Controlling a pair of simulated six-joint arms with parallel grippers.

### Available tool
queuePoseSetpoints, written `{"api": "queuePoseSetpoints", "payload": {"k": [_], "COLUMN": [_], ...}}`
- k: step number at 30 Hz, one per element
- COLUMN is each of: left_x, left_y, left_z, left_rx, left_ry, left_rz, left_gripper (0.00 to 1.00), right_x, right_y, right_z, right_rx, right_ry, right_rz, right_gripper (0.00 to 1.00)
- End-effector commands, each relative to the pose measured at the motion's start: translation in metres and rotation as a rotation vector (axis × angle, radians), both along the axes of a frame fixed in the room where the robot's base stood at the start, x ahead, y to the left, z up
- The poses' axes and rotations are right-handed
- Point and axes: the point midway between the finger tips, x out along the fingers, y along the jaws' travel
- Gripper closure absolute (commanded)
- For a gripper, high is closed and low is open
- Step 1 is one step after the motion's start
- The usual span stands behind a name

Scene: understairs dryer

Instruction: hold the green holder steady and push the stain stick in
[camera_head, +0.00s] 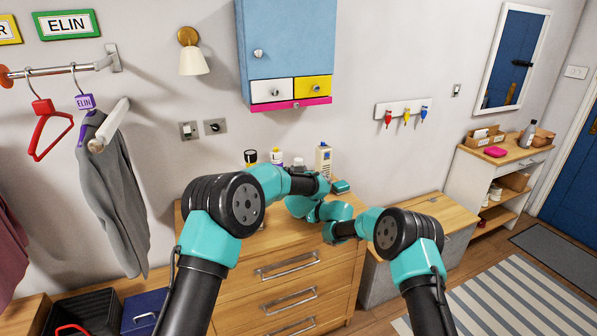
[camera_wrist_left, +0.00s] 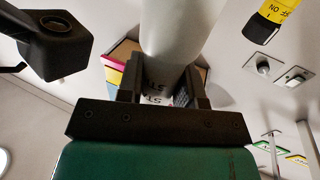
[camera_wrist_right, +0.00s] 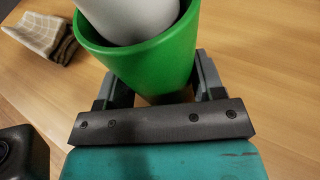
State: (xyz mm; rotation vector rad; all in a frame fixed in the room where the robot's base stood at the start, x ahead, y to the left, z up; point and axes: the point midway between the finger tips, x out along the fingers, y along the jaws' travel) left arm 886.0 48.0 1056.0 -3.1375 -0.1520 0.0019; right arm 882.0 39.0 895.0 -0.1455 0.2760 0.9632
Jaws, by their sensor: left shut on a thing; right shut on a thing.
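The stain stick is a pale cylinder (camera_wrist_left: 172,30) with dark lettering near my left fingers in the left wrist view. My left gripper (camera_wrist_left: 160,88) is shut on it. The green holder (camera_wrist_right: 150,62) is a round, open cup in the right wrist view. My right gripper (camera_wrist_right: 160,85) is shut around its lower part, above a wooden surface. A pale rounded body, seemingly the stain stick (camera_wrist_right: 128,18), is inside the holder's mouth; how deep its end sits is hidden. In the head view my arms cover both grippers, the stick and the holder.
The wooden dresser (camera_head: 290,272) stands under my arms. Several bottles and a white carton (camera_head: 323,160) stand at its back. A folded checked cloth (camera_wrist_right: 42,28) lies beside the holder. The blue wall cabinet (camera_head: 288,45) hangs above.

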Motion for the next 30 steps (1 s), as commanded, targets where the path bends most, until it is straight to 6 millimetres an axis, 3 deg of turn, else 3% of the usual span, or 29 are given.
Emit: {"api": "queuePoseSetpoints", "payload": {"k": [5,6,14,23,30], "left_x": [0.0,0.0,0.0,-0.001,-0.014], "left_y": [0.0,0.0,0.0,0.0,-0.003], "left_z": [-0.004,-0.003,-0.004,-0.006,-0.006], "left_rx": [0.0,0.0,0.0,0.001,0.0], "left_ry": [0.0,0.0,0.002,0.004,0.006], "left_rz": [0.0,0.0,0.0,-0.001,-0.003], "left_gripper": [1.0,0.64,0.39,0.37,0.37], "right_x": [0.0,0.0,0.0,0.0,0.0], "right_y": [0.0,0.0,0.0,0.0,0.0], "right_z": [0.0,0.0,0.0,0.0,0.0], "right_rx": [0.0,0.0,0.0,0.0,0.001], "right_ry": [0.0,0.0,0.0,0.0,0.001], "right_rz": [0.0,0.0,0.0,0.0,0.0], "right_gripper": [0.67,0.67,0.67,0.67,0.67]}}
